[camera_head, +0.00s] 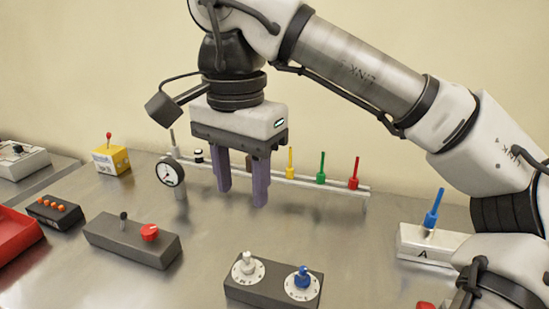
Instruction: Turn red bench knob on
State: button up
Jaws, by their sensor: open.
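The red knob (149,232) sits on top of a dark grey box (120,241) at the left middle of the bench. A small black lever or post (123,216) stands on the same box, left of the knob. My gripper (241,194) points down with its two purple fingers apart and nothing between them. It is in the air, to the right of the red knob and farther back, in front of the rail with coloured levers. Which way the red knob is turned is too small to tell.
A gauge (171,173) stands between box and gripper. Behind is a rail (305,184) with yellow, green and red levers. A front box (262,291) bears white and blue dials. Also present are a yellow box (111,161), a red tray (15,242) and a blue-lever box (420,240).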

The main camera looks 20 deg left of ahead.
aim_at(150, 232)
jog(key=k, duration=1.5)
